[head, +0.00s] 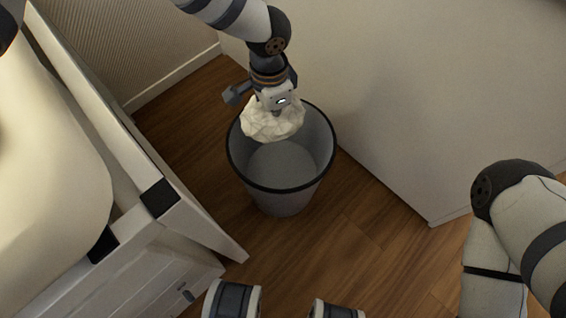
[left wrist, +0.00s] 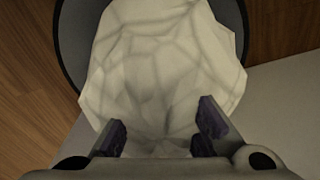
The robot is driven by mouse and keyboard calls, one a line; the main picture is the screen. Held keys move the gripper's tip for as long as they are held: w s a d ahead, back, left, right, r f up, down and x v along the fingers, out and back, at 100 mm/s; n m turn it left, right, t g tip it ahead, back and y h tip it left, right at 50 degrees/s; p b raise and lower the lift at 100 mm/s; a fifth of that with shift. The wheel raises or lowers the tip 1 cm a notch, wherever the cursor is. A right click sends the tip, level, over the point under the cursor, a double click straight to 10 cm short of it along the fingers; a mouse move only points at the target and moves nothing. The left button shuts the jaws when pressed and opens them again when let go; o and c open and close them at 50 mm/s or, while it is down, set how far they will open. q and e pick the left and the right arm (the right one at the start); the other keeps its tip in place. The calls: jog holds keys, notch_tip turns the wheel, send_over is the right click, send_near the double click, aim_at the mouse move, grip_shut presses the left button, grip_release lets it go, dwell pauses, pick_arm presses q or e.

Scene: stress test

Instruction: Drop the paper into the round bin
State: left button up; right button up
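The paper (head: 272,121) is a large, cream-white crumpled ball. My left gripper (head: 275,101) reaches down from the top of the head view and is shut on the paper. In the left wrist view the paper (left wrist: 160,65) fills the space between and beyond the two dark fingers (left wrist: 160,128). The round bin (head: 309,179) is grey with a black rim and stands upright on the floor. The paper is over the far part of its opening and hides some of the rim. The visible inside of the bin looks empty.
A white bed-like frame (head: 125,150) with a pale cushion (head: 45,165) stands left of the bin. A large pale cabinet or panel (head: 420,100) stands behind and right. The wooden floor (head: 350,240) is clear in front of the bin. My right arm is at the right edge.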

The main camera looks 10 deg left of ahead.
pick_arm(q)
jog(key=o, duration=0.5)
jog(key=shift+c, duration=0.2)
notch_tip(320, 180, up, 12)
